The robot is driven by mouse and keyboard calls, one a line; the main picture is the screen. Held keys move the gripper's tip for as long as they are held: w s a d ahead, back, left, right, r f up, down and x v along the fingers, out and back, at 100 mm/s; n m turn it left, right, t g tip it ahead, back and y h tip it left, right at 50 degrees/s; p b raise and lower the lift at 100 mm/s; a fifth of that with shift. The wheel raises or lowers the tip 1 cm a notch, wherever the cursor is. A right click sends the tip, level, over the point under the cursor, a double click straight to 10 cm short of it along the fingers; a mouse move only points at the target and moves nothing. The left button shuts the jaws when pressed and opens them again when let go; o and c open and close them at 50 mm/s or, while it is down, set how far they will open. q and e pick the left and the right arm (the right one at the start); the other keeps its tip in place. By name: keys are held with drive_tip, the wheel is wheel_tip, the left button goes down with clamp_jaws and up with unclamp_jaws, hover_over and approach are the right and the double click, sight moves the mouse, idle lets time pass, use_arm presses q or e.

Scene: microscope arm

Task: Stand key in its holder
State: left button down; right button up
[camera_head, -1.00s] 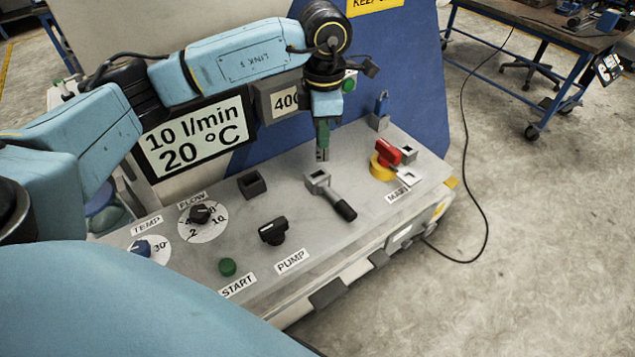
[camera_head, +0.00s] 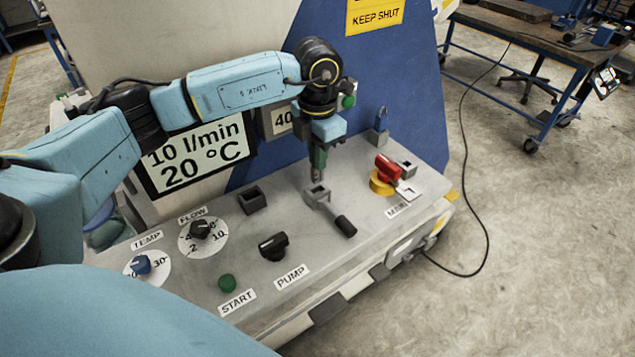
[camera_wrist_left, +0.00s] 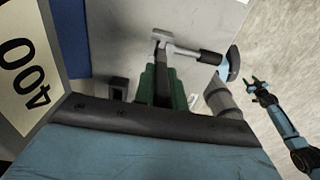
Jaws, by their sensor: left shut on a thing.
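My left gripper (camera_head: 318,168) points down over the panel and is shut on a slim grey bar, probably the key's shaft (camera_wrist_left: 161,88), between its green fingers. The bar's far end meets or overlaps a grey block with a black-handled lever (camera_head: 344,226); I cannot tell whether they are joined. The lever also shows in the left wrist view (camera_wrist_left: 209,57). A dark open-topped square block (camera_head: 252,200), possibly the holder, stands left of the gripper and looks empty. My right gripper (camera_wrist_left: 259,84) shows small in the left wrist view, open and empty.
A red switch (camera_head: 388,170) on a yellow base sits right of the lever. A blue-topped piece (camera_head: 382,117) stands in a grey block behind it. Black knobs, a blue knob (camera_head: 141,264) and a green button (camera_head: 227,283) occupy the front left. The display (camera_head: 197,153) stands behind.

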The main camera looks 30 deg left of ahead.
sight(317, 181)
use_arm(q)
wheel_tip(317, 181, down, 6)
idle(0.4)
drive_tip(key=shift+f, duration=0.3)
drive_tip(key=c, duration=1.5)
unclamp_jaws()
drive_tip(key=shift+r, duration=0.1)
drive_tip(key=shift+o, duration=0.2)
wheel_tip(317, 181, up, 13)
drive_tip(key=shift+a+r+b, duration=0.1)
drive_tip(key=shift+r+b, duration=0.1)
drive_tip(key=shift+b, duration=0.1)
